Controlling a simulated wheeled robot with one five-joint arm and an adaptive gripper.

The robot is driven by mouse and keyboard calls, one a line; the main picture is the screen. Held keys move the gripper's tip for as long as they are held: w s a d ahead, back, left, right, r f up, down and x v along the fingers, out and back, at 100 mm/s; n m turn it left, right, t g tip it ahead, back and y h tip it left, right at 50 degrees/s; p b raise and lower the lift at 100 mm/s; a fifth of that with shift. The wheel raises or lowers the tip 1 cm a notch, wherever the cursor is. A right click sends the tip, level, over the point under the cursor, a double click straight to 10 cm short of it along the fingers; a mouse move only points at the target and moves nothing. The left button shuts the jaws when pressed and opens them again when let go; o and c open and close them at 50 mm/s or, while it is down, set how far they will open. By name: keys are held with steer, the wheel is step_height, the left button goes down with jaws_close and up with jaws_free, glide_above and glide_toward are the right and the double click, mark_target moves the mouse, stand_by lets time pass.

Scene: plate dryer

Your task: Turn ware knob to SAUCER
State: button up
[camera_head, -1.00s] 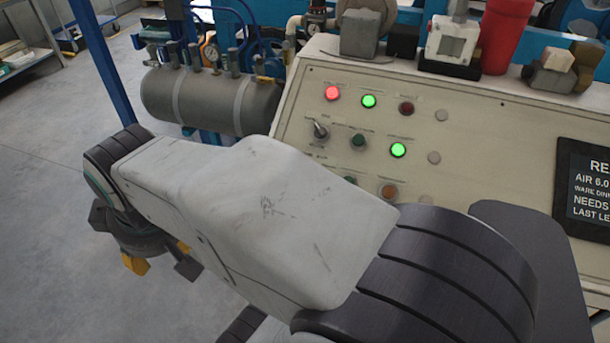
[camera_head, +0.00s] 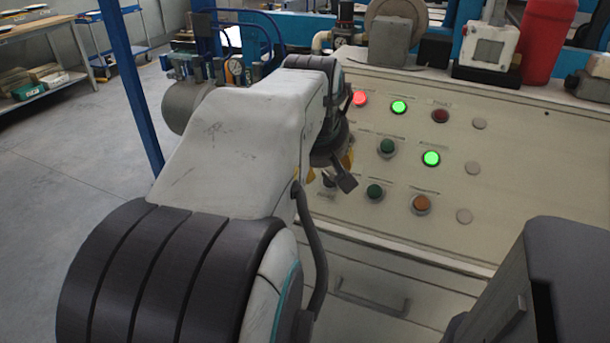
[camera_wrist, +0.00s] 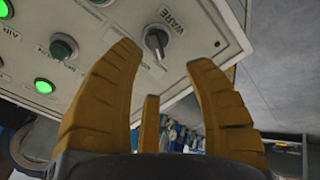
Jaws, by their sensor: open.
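The ware knob (camera_wrist: 156,40), a dark rotary selector with a grey pointer, is on the cream panel in the wrist view, next to a "WARE" label. The small position labels around it are too blurred to read. My gripper (camera_wrist: 162,52) is open and empty, its yellow fingers pointing toward the panel with the knob showing between and beyond their tips. No contact with the knob is visible. In the head view my gripper (camera_head: 336,180) hangs at the panel's left side and hides part of that area, so the knob cannot be made out clearly there.
The control panel (camera_head: 520,170) carries lit red (camera_head: 360,98) and green (camera_head: 431,158) lamps and several buttons near my gripper. A green button (camera_wrist: 64,47) is left of the knob in the wrist view. A drawer handle (camera_head: 370,297) is below. Floor (camera_head: 60,200) at left is clear.

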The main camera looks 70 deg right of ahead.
mark_target(331, 175)
steer(key=shift+s+d+f, duration=0.4)
steer(key=shift+d+f, duration=0.1)
steer(key=shift+b+x, duration=1)
steer(key=shift+x, duration=2.1)
steer(key=shift+o, duration=0.2)
steer(key=shift+d, duration=0.1)
jaws_close()
